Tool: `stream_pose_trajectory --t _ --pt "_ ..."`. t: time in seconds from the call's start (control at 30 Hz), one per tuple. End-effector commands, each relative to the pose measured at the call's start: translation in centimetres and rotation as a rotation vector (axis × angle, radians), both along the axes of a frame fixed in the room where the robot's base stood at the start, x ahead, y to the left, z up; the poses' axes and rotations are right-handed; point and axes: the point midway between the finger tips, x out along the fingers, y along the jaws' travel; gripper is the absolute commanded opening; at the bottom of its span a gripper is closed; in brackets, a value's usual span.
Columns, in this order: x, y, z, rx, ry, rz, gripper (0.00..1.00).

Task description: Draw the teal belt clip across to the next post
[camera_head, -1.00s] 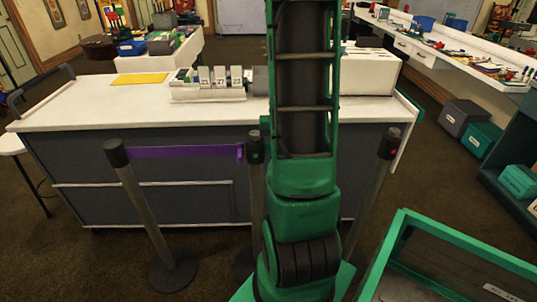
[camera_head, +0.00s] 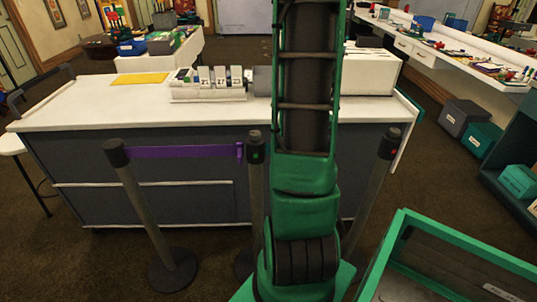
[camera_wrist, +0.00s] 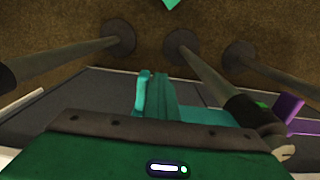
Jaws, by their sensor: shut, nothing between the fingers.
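A teal strip (camera_wrist: 212,116), which looks like the belt clip's belt, shows low in the wrist view. It lies between my fingers and the head of the middle post (camera_wrist: 240,103), which has a green light; the clip's exact shape is unclear. My gripper (camera_wrist: 153,78) is shut and empty, its teal fingers beside the strip; whether they touch cannot be told. The head view shows the middle post (camera_head: 256,155) and the right post (camera_head: 388,145), which has a red light. My arm hides the space between them there, and the gripper too.
A purple belt (camera_head: 185,152) runs from the left post (camera_head: 117,153) to the middle post. A white-topped counter (camera_head: 90,110) stands behind the posts. A green-framed case (camera_head: 455,255) stands at the lower right. Dark carpet lies open between the right post and the teal boxes (camera_head: 482,138).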

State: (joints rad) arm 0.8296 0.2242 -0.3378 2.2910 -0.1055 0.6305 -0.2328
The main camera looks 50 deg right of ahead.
Motion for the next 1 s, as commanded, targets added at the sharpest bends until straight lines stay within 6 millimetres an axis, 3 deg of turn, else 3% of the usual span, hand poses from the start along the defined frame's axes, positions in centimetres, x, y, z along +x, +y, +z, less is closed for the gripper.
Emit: stream_pose_trajectory --t 1.0 --pt "-7.4 -6.3 0.0 -0.002 0.001 -0.004 0.00"
